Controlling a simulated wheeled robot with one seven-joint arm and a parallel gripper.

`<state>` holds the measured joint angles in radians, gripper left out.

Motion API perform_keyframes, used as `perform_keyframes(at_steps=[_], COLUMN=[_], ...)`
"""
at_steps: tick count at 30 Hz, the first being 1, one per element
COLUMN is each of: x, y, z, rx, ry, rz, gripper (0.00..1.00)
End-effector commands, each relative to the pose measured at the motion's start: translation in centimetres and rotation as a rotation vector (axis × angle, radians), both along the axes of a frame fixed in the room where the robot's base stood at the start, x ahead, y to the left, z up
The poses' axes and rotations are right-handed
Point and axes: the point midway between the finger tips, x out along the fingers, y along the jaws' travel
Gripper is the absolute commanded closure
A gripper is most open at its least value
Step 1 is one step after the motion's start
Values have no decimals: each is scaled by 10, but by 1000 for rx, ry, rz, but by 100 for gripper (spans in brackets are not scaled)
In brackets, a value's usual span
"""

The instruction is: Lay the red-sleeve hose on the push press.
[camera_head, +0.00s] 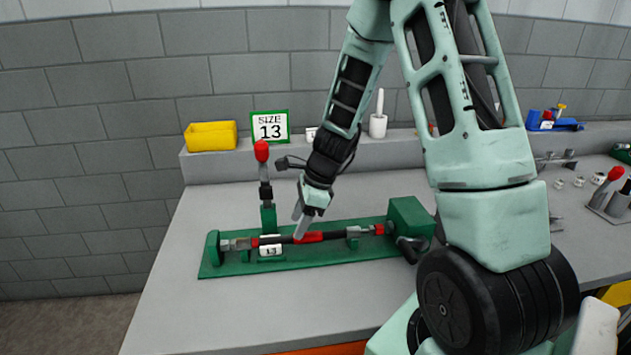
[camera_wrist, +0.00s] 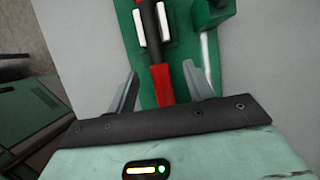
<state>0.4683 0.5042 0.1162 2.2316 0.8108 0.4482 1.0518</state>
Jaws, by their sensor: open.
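The push press (camera_head: 340,258) is a long green base with a lever with a red knob (camera_head: 262,151), a small "13" label and a green block at its right end. The dark red-sleeve hose (camera_head: 338,235) lies lengthwise along it, with a metal fitting toward the left end. Its red sleeve (camera_wrist: 164,84) runs between my fingers in the wrist view. My gripper (camera_head: 302,226) is open just at the hose, with one finger on each side of it. Whether the fingers touch the hose cannot be told.
A green-framed "SIZE 13" sign (camera_head: 271,126), a yellow bin (camera_head: 211,136) and a white pot (camera_head: 378,125) stand on the back ledge. Blue bins (camera_head: 553,124) and more tools lie at the right. The grey bench (camera_head: 190,310) is clear in front of the press.

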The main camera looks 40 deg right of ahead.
Motion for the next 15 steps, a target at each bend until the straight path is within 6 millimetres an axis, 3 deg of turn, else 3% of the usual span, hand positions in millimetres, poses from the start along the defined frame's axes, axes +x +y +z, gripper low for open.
perform_keyframes(at_steps=[1,6,15], x=[-2,-11,-23], y=[-4,-17,-35], z=[16,53,106], rx=[-4,-3,0], ry=[-5,-4,-2], rz=[0,-1,0], gripper=[48,48,48])
